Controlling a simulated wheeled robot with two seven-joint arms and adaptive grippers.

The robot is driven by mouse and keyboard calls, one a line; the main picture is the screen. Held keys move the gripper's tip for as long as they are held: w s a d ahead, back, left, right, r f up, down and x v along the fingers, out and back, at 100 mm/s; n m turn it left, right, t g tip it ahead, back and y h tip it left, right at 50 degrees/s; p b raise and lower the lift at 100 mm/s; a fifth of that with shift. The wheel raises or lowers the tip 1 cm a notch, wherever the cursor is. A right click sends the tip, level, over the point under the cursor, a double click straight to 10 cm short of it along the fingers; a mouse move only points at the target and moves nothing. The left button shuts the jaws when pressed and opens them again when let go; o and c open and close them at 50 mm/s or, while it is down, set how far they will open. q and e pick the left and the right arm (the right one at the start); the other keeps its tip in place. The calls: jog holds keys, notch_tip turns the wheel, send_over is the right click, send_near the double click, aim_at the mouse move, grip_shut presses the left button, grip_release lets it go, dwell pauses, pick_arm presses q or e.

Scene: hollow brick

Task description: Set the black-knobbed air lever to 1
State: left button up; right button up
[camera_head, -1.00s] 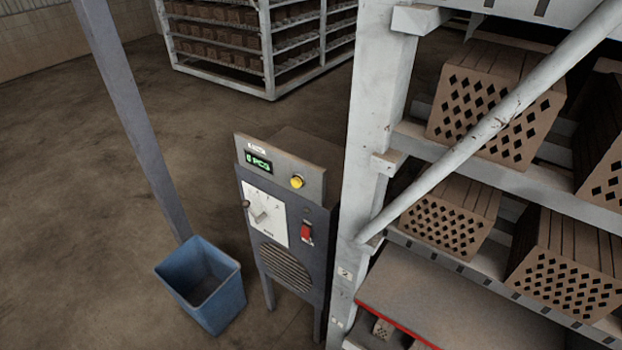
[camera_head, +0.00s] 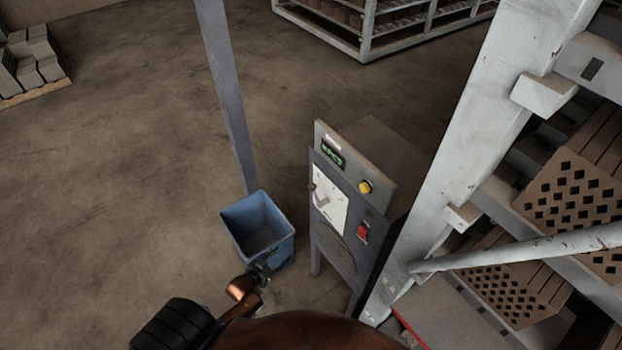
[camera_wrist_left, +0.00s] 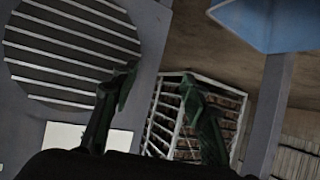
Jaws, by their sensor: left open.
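The control cabinet (camera_head: 340,235) stands in the middle of the head view, with a white dial plate (camera_head: 330,198) on its front. A pale pointer or lever (camera_head: 322,203) lies on the plate. A small dark knob (camera_head: 311,187) stands out at the plate's left edge. The scale marks are too small to read. My left gripper (camera_head: 262,272) is in front of the blue bin, low and left of the cabinet, apart from the lever. In the left wrist view its two fingers (camera_wrist_left: 158,90) are apart and empty, with the cabinet's round grille (camera_wrist_left: 72,50) behind. My right gripper is not seen.
A blue bin (camera_head: 258,232) stands left of the cabinet, beside a grey post (camera_head: 226,95). A white rack (camera_head: 480,130) with hollow bricks and a diagonal brace (camera_head: 520,250) is close on the right. The floor at left is open.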

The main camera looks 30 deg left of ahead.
pick_arm(q)
jog(key=w+d+r+t+h+p, duration=0.15)
jog(key=w+r, duration=0.25)
jog(key=r, duration=0.5)
jog(key=w+r+t+p, duration=0.1)
jog(key=w+r+t, duration=0.15)
jog(key=r, duration=0.65)
jog(key=t+h+p, duration=0.1)
jog(key=h+p, duration=0.1)
send_near(312, 186)
jog(key=w+f, duration=0.2)
jog(key=w, duration=0.1)
jog(key=shift+m, duration=0.4)
jog(key=x, duration=0.7)
jog(key=shift+d+p, duration=0.1)
jog(key=shift+p, duration=0.3)
jog(key=shift+w+d, duration=0.1)
jog(key=shift+w, duration=0.3)
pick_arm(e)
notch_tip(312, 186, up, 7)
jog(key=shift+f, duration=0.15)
pick_arm(q)
jog(key=shift+c, duration=0.2)
jog(key=shift+y, duration=0.25)
grip_shut()
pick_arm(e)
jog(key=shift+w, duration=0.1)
